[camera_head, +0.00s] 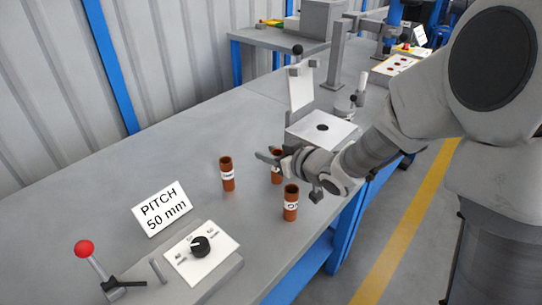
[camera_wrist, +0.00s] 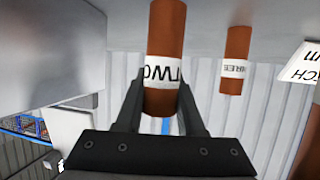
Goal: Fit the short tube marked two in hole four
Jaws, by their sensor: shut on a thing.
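The tube marked TWO (camera_wrist: 165,45) is reddish-brown with a white label, between the fingers of my gripper (camera_wrist: 160,110) in the wrist view. My gripper is shut on it. In the head view this tube (camera_head: 276,170) is upright and partly hidden by my gripper (camera_head: 272,157); I cannot tell whether its base touches the bench. A similar tube marked THREE (camera_wrist: 235,60) stands apart to its right in the wrist view; a tube (camera_head: 227,174) stands to its left in the head view. No hole marked four can be made out.
A tube marked ONE (camera_head: 290,203) stands nearer the bench's front edge. A grey block with a pale top and dark hole (camera_head: 322,127) is behind my gripper. A PITCH 50 mm sign (camera_head: 162,209), a dial panel (camera_head: 201,250) and a red-ball lever (camera_head: 85,249) are front left.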

